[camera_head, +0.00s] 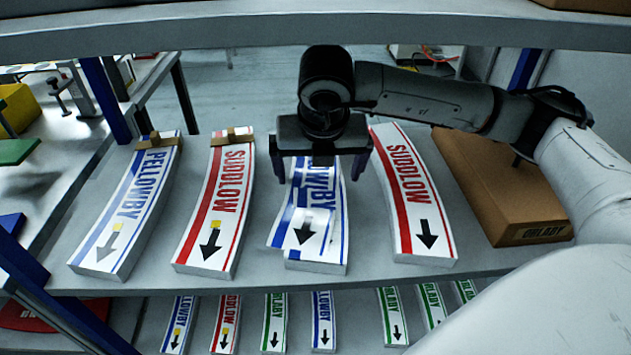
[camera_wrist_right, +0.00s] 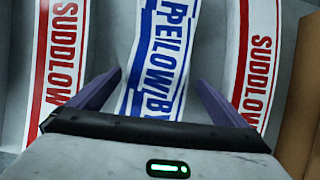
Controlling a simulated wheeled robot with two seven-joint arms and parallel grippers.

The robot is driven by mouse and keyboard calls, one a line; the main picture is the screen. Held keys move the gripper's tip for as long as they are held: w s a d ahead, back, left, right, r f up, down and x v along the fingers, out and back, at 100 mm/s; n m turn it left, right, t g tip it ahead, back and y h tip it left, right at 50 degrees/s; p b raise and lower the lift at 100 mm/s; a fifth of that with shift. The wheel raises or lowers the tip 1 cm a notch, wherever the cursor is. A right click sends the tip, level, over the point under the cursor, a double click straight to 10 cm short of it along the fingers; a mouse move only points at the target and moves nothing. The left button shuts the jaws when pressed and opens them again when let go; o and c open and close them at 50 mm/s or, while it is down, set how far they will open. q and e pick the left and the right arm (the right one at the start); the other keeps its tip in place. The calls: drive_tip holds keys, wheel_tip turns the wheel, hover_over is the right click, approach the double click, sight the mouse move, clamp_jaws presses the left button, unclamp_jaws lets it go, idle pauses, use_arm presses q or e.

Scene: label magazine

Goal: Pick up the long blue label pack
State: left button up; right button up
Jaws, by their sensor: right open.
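A long white label pack with blue print (camera_head: 318,245) lies on the upper shelf, third from the left. Its upper labels look shifted out of line. It also shows in the wrist view (camera_wrist_right: 165,50), running between the fingers. My right gripper (camera_head: 319,172) is open and empty above its far part, one finger to each side, and hides some of it. The same gripper shows in the wrist view (camera_wrist_right: 160,80). I cannot tell the exact height of the fingers. Another long blue pack (camera_head: 128,210) lies at the far left. My left gripper is not in view.
Long red packs lie on both sides, one left (camera_head: 215,205) and one right (camera_head: 412,195). A brown box (camera_head: 495,190) stands at the right. Smaller packs lie on the lower shelf (camera_head: 250,340). A shelf edge (camera_head: 250,28) crosses above my right gripper.

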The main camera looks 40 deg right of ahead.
drive_tip(key=shift+x, duration=1.35)
drive_tip(key=c, duration=1.3)
drive_tip(key=shift+r, duration=0.1)
drive_tip(key=c, duration=0.3)
drive_tip(key=shift+r, duration=0.15)
drive_tip(key=shift+c, duration=0.2)
